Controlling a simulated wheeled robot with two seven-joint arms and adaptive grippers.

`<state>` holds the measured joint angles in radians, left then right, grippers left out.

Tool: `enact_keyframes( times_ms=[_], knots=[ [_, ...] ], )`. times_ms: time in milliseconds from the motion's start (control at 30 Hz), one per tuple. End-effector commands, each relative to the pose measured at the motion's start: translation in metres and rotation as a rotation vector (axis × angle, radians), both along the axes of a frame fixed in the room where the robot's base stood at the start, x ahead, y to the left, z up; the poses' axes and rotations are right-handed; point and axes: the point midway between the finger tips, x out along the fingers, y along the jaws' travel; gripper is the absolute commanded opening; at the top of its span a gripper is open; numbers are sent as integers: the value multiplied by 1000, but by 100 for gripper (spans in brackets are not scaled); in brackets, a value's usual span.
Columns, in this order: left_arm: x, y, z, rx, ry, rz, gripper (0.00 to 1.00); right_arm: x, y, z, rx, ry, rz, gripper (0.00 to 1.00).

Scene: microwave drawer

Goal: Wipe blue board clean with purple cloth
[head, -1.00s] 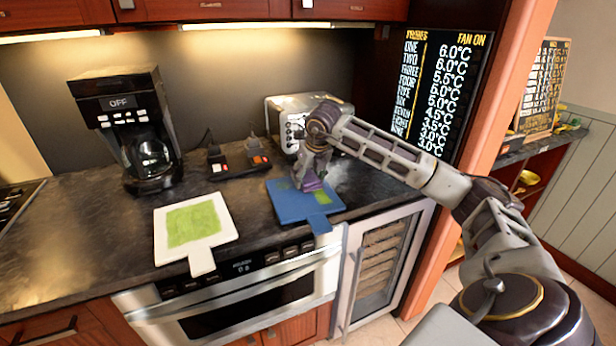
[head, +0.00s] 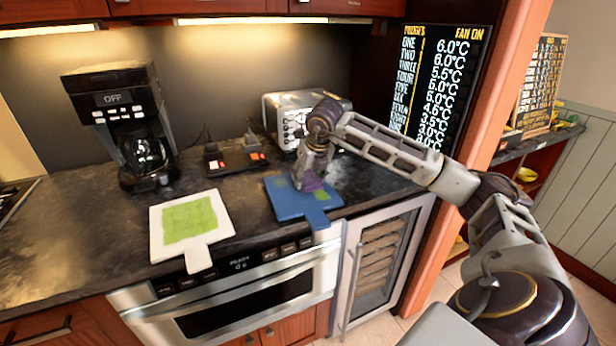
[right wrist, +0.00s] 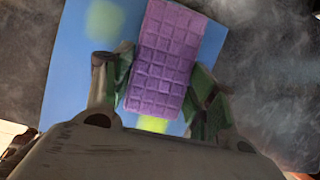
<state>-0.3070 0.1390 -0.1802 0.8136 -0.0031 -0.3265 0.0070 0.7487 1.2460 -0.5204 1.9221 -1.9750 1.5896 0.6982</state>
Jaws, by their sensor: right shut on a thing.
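The blue board (head: 286,207) lies on the dark counter in front of the toaster, its handle pointing to the front edge. Green patches (head: 320,195) show on it; in the right wrist view one green patch (right wrist: 103,20) is left of the cloth and another (right wrist: 153,124) is just below it. My right gripper (head: 308,183) is over the board, shut on the purple cloth (right wrist: 163,60), which is at or very near the board's surface. The cloth is a purple block with a square grid pattern and also shows in the head view (head: 312,182). My left gripper is not in view.
A white board (head: 156,240) with a large green patch lies to the left on the counter. A coffee maker (head: 120,120), a black item with red switches (head: 228,160) and a toaster (head: 285,115) stand behind. An oven (head: 240,290) is below the counter.

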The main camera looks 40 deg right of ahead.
Motion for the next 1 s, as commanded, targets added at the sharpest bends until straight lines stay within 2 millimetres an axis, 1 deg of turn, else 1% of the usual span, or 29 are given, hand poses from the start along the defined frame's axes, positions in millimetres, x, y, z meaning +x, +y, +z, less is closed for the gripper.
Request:
enact_keyframes(
  times_ms=[100,367,833,1000],
  knots=[
    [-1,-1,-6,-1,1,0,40,-6,1,-2,-1,0,1,27],
    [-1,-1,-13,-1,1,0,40,-16,5,-3,-1,1,1,27],
    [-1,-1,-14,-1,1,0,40,-19,6,-3,0,4,2,27],
    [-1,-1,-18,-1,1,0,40,-25,8,-3,-1,3,2,27]
  ],
)
